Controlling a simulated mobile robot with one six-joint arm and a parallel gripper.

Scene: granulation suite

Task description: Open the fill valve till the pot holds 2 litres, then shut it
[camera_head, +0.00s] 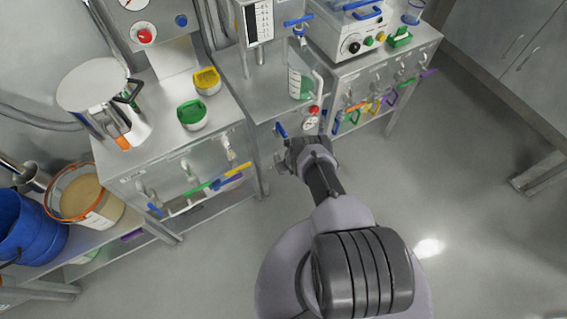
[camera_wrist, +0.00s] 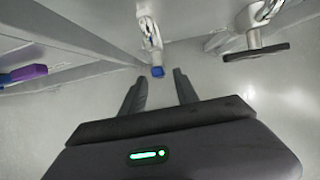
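A clear pot (camera_head: 300,82) with scale marks stands in the middle bay in the head view, with a green patch low on it; I cannot read its level. A blue-handled valve (camera_head: 298,22) sits above the pot. Another blue lever (camera_head: 281,130) is on the front panel below it. My gripper (camera_head: 292,158) is in front of and below that panel. In the wrist view my gripper (camera_wrist: 160,78) is open and empty, and a metal valve (camera_wrist: 150,35) with a blue lever end (camera_wrist: 157,71) lies just beyond the fingertips. I cannot tell whether they touch.
A dark-handled valve (camera_wrist: 256,52) is to the right in the wrist view. A red-knobbed gauge (camera_head: 312,112) is beside the blue lever. Benches with several coloured valve levers stand left and right. A blue bucket (camera_head: 30,230) is far left. The floor (camera_head: 450,200) at right is clear.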

